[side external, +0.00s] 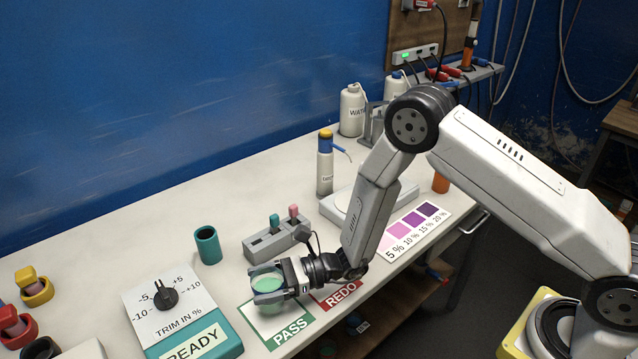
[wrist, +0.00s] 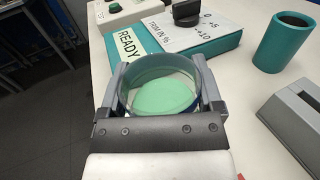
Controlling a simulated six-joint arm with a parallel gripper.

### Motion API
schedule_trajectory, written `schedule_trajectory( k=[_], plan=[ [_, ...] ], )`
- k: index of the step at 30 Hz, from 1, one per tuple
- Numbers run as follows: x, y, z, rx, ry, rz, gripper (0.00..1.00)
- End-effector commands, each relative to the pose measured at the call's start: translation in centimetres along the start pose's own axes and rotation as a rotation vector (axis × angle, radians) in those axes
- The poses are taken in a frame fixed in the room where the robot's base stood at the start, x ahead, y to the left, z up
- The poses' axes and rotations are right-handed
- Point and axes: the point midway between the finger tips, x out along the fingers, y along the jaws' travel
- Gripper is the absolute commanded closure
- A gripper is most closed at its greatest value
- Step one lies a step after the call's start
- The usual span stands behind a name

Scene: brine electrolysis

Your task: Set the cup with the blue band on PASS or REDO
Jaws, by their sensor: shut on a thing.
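A clear cup (side external: 267,281) with pale green liquid is between the fingers of my gripper (side external: 262,290), which is shut on it. It also shows in the wrist view (wrist: 165,92), upright, with a finger of my gripper (wrist: 162,95) on each side. The cup is at the back left part of the green-edged PASS card (side external: 290,331). I cannot tell whether its base touches the card. The red-edged REDO card (side external: 345,293) lies to the right, partly under my wrist.
A trim box (side external: 178,308) with a dial and a READY label stands left of the cup. A teal empty holder (side external: 208,246) and a grey block with plungers (side external: 272,241) stand behind. A colour chart (side external: 411,228) lies right. The table's front edge is close.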

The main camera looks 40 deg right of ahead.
Motion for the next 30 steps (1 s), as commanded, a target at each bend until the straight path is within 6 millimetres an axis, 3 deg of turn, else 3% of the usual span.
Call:
schedule_trajectory(
  k=[8, 22, 23, 24, 30],
  plan=[
    [0.0, 0.0, -2.2, 0.000, -0.002, 0.000, 0.88],
    [0.0, 0.0, -2.6, -0.001, -0.002, 0.000, 0.88],
    [0.0, 0.0, -2.6, 0.000, -0.001, 0.000, 0.10],
    [0.0, 0.0, -2.6, -0.001, -0.001, 0.000, 0.00],
    [0.0, 0.0, -2.6, 0.000, 0.000, 0.000, 0.00]
  ],
)
